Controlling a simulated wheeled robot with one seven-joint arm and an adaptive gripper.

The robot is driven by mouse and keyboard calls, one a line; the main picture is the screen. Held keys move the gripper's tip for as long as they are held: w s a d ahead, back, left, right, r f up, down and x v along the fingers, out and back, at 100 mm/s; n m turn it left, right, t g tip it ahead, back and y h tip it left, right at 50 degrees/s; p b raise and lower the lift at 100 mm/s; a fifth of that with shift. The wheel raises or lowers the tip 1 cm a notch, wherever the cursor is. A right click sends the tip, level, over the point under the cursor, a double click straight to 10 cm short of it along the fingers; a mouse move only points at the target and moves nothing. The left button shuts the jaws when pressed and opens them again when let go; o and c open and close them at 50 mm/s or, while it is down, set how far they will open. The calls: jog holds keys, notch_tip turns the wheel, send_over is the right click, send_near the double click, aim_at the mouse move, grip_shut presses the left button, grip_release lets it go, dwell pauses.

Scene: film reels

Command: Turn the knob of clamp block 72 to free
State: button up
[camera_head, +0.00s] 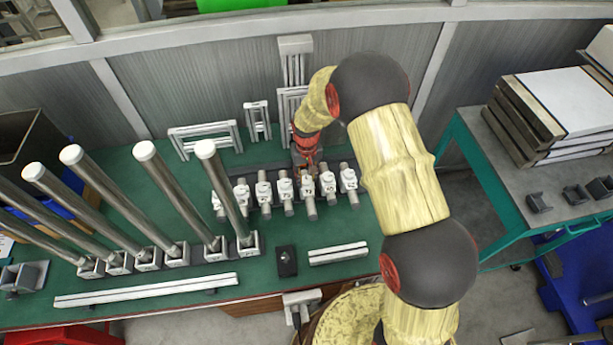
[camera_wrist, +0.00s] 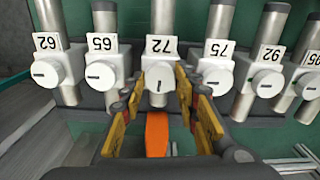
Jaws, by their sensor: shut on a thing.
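Clamp block 72 (camera_wrist: 160,47) is white and sits on a grey metal tube, in the middle of the wrist view. Its round white knob (camera_wrist: 158,79) faces the camera, with its dark slot about upright. The slots on the neighbouring knobs lie roughly level. My gripper (camera_wrist: 159,88) has its yellow-padded fingers on either side of knob 72 and is shut on it. In the head view my gripper (camera_head: 306,168) reaches down to the row from behind, partly hiding the blocks there.
Clamp block 65 (camera_wrist: 101,45) stands close on the left and clamp block 75 (camera_wrist: 217,50) close on the right. Blocks 62 (camera_wrist: 46,43) and 92 (camera_wrist: 270,57) lie farther out. Tall metal posts (camera_head: 177,200) rise left of the row on the green bench (camera_head: 200,285).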

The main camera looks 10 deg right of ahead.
aim_at(306, 179)
jog(key=n, duration=0.5)
jog(key=shift+w+n, duration=0.1)
jog(key=shift+n, duration=0.2)
jog(key=n, duration=0.4)
jog(key=shift+n+p, duration=0.3)
jog(key=n, duration=0.8)
jog(key=shift+n, duration=0.6)
jog(key=o, duration=1.1)
jog(key=shift+o, duration=0.2)
notch_tip(306, 179, up, 12)
